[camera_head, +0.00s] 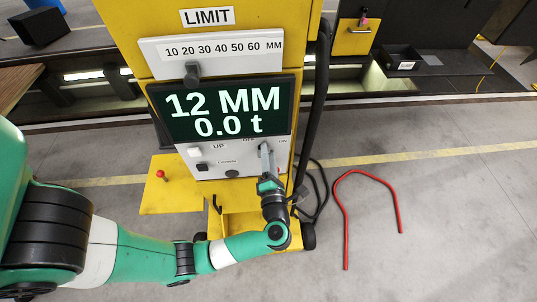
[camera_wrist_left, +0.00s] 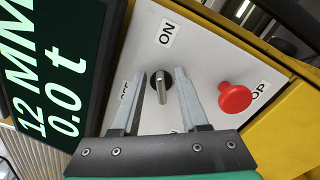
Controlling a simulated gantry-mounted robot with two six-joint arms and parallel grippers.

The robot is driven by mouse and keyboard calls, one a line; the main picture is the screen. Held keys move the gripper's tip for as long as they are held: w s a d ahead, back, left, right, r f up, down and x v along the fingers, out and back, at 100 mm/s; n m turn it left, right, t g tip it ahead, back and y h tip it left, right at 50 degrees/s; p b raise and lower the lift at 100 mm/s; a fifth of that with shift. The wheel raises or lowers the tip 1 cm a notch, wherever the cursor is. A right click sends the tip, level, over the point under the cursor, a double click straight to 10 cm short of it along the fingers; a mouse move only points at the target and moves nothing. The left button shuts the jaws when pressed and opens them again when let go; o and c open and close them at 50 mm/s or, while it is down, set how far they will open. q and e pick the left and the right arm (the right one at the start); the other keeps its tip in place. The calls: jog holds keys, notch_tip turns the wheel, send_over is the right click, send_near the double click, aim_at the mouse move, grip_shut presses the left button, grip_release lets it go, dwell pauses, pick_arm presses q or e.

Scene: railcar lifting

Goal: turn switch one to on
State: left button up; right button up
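Switch one shows in the left wrist view as a small dark round base with a grey lever knob (camera_wrist_left: 160,88). My left gripper (camera_wrist_left: 160,74) is open, with one finger on each side of the knob and small gaps showing between. In the head view my left gripper (camera_head: 266,150) is at the lower right of the control panel and hides the switch. My right gripper is in neither view.
A red mushroom button (camera_wrist_left: 234,98) is right of the gripper in the left wrist view, beside a STOP label partly cut off. The display (camera_head: 222,110) reads 12 MM and 0.0 t. A bent red bar (camera_head: 341,212) is right of the yellow machine.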

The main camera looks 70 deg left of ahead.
pick_arm(q)
jog(key=b+v, duration=0.1)
jog(key=v, duration=1)
jog(key=shift+d+b, duration=0.25)
jog(key=shift+b, duration=0.1)
jog(key=shift+s, duration=0.15)
